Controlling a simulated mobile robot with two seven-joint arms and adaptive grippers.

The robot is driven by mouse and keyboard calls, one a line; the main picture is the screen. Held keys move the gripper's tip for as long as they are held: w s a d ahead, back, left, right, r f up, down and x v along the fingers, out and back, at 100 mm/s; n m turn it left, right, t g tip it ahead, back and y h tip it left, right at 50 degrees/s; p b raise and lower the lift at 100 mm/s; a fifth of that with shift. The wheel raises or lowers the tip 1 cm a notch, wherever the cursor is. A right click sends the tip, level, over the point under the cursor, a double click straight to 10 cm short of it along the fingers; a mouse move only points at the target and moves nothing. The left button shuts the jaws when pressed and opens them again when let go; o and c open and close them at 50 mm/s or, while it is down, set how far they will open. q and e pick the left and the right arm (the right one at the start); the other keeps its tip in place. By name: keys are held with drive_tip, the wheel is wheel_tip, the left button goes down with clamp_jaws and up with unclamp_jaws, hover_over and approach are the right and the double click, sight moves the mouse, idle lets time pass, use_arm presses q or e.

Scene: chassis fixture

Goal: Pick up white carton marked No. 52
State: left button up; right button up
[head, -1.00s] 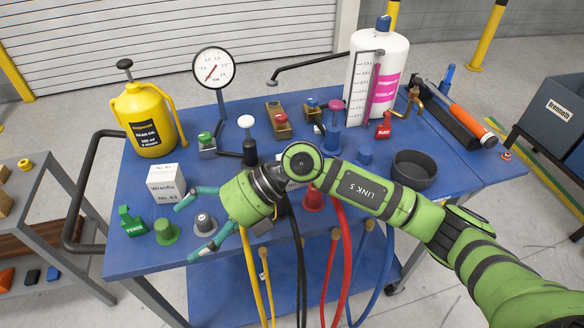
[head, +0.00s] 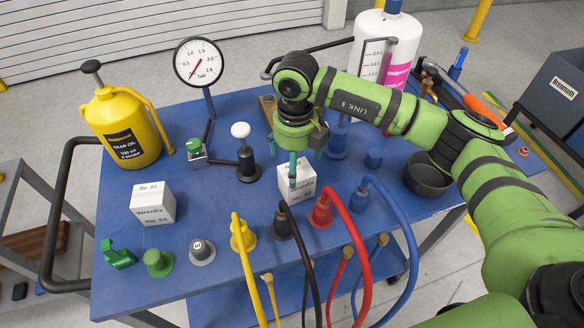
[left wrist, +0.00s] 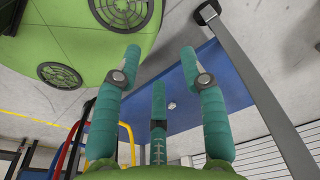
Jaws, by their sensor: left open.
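A white carton (head: 298,187) stands on the blue table among the hose fittings. Its number is partly covered. My right gripper (head: 294,172) points down over it, with one teal finger in front of its upper part; whether the fingers touch it is hidden. A second white carton (head: 153,205), marked Wrenfix No. 63, stands on the left of the table. My left gripper (left wrist: 160,62) shows only in the left wrist view, open, with nothing between its teal fingers.
A pressure gauge (head: 199,62) stands behind.

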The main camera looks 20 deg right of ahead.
drive_tip(key=f+p, duration=0.1)
drive_tip(key=s+f+p, duration=0.1)
drive_tip(key=shift+f, duration=0.3)
wheel_tip(320, 180, down, 3)
drive_tip(key=shift+s+f+p, duration=0.1)
drive_tip(key=shift+f+p, duration=0.1)
drive_tip(key=shift+p, duration=0.4)
drive_tip(key=shift+f, duration=0.2)
drive_tip(key=c, duration=1.5)
use_arm(q)
drive_tip(key=shift+g, duration=0.3)
drive_tip(key=shift+s+r, duration=1.6)
drive_tip(key=shift+s, duration=0.2)
use_arm(e)
drive_tip(key=shift+r, duration=0.1)
drive_tip(key=shift+c, duration=0.3)
